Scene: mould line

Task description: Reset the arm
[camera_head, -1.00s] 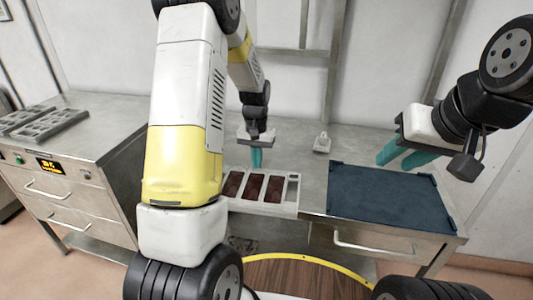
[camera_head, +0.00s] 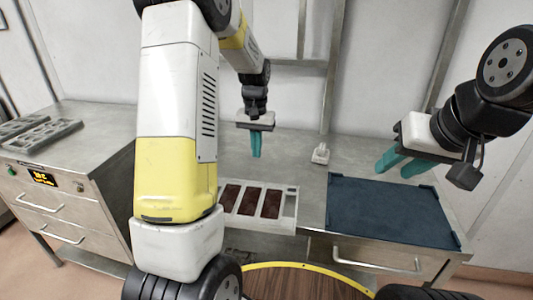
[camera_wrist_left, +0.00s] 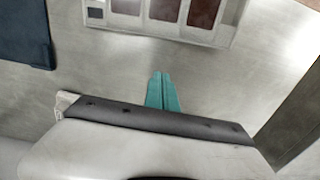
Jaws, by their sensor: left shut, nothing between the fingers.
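My left gripper (camera_head: 256,144) hangs over the steel table, behind the mould tray. Its teal fingers are together with nothing between them; they also show shut in the left wrist view (camera_wrist_left: 161,92). My left arm crosses the head view and hides part of the table and the tray's left end. My right gripper (camera_head: 398,165) is held above the dark blue mat at the right. Its two teal fingers are spread apart and nothing shows between them.
A pale mould tray (camera_head: 289,209) with dark brown filled cavities lies at the table's front edge. A dark blue mat (camera_head: 385,208) lies right of it. A small white object (camera_head: 320,154) stands behind. Grey moulds (camera_head: 42,136) lie on the left cabinet (camera_head: 88,150).

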